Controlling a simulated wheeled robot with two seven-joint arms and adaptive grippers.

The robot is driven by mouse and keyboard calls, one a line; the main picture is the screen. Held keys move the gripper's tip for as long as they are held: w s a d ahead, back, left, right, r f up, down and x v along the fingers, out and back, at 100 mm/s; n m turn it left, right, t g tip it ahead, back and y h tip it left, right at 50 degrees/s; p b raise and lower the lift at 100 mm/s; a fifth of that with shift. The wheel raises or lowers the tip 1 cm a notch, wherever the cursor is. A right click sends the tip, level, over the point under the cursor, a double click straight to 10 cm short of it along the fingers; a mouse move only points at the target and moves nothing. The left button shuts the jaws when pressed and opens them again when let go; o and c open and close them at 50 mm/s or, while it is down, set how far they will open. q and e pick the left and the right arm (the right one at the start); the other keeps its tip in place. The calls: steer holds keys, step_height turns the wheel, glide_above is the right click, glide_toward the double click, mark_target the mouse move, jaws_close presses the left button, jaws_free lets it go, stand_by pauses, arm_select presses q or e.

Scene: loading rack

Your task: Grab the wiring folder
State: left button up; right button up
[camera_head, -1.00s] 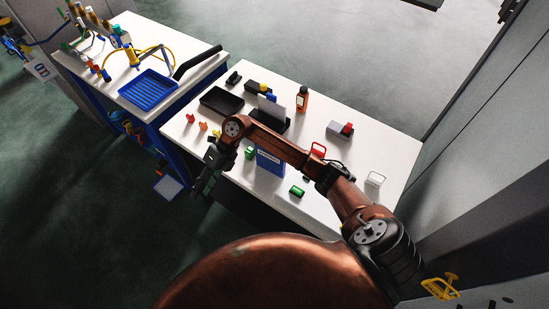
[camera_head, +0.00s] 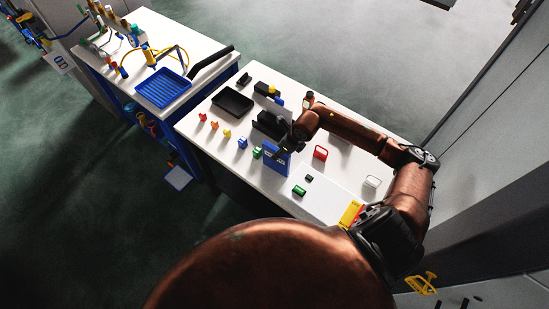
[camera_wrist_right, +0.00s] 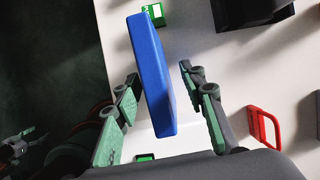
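The wiring folder, a blue box-like binder (camera_head: 275,160), stands upright at the table's near edge. In the right wrist view the blue folder (camera_wrist_right: 152,75) runs between the two fingers of my right gripper (camera_wrist_right: 158,78). The fingers are apart, with a visible gap on each side of the folder, so the gripper is open around it. In the head view my right arm reaches in from the right, and its gripper (camera_head: 288,141) is at the folder's top, partly hidden. A small grey claw-like shape at the wrist view's lower left may be my left gripper; its state is unclear.
A green block (camera_head: 257,152) is close to the folder's left. A black holder (camera_head: 268,124) stands behind it. A black tray (camera_head: 232,102) is further left.

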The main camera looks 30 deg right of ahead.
steer(key=x, duration=0.2)
steer(key=p+x, duration=0.1)
steer(key=x, duration=0.1)
steer(key=p+x, duration=0.1)
steer(key=x, duration=0.1)
steer(key=shift+w+a+r, duration=0.1)
steer(key=shift+w+a, duration=0.25)
steer(key=shift+a, duration=0.1)
steer(key=shift+f, duration=0.3)
steer(key=shift+c, duration=0.6)
jaws_close()
